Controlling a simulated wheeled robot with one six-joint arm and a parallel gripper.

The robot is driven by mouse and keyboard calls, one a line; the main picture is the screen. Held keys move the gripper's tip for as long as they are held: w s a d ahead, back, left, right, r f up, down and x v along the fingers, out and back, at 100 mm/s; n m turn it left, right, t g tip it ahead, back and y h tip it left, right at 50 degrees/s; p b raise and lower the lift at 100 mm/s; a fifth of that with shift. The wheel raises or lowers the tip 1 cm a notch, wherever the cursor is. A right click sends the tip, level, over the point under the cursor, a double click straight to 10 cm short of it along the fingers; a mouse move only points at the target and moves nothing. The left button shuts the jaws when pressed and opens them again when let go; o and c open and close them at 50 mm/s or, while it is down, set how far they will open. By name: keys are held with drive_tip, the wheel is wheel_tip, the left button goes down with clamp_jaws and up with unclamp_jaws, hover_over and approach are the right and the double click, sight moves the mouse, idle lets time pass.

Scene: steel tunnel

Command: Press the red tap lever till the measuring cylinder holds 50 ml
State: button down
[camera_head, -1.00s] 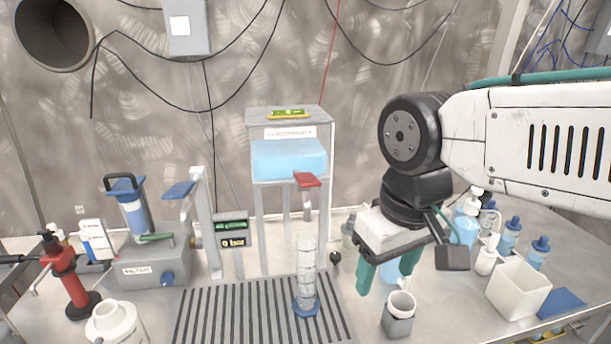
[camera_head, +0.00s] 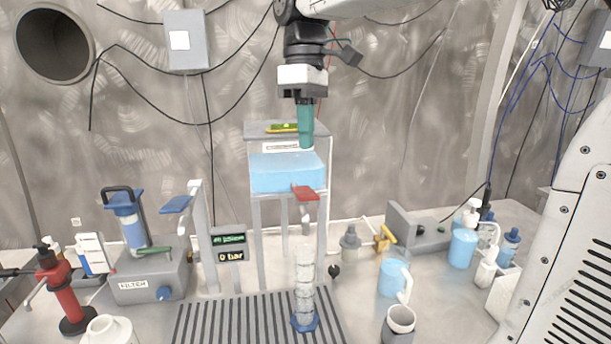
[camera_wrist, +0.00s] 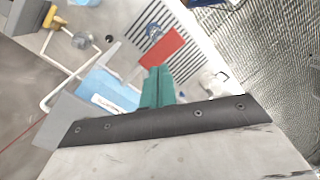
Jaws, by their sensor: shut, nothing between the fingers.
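The red tap lever (camera_head: 305,193) sticks out from the front of the blue-filled water tank (camera_head: 287,173). The clear measuring cylinder (camera_head: 304,290), on a blue base, stands upright on the slatted grate under the tap; I cannot read its level. My gripper (camera_head: 306,146) is shut and empty, its green fingers pointing down in front of the tank's top, above the lever. In the wrist view, the red lever (camera_wrist: 162,48) lies just beyond the green fingertips (camera_wrist: 157,72); whether they touch is unclear, but the head view shows a gap. The cylinder's base (camera_wrist: 154,31) shows beyond the lever.
A grey filter box (camera_head: 150,275) and a red pump (camera_head: 65,290) stand at left. At right are a blue jug (camera_head: 393,279), a grey cup (camera_head: 398,325) and several bottles. A yellow level (camera_head: 283,128) lies on the tank's top. The grate (camera_head: 215,325) is otherwise clear.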

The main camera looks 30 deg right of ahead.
sight(307, 194)
wheel_tip(307, 194, up, 7)
drive_tip(key=n+g, duration=0.1)
drive_tip(key=n, duration=0.5)
drive_tip(key=shift+w+a+f, duration=0.15)
drive_tip(key=shift+w+a, duration=0.05)
drive_tip(key=shift+w, duration=0.1)
drive_tip(key=shift+f, duration=0.1)
drive_tip(key=x, duration=1.3)
drive_tip(key=shift+s+a+f, duration=0.1)
drive_tip(key=shift+f, duration=0.3)
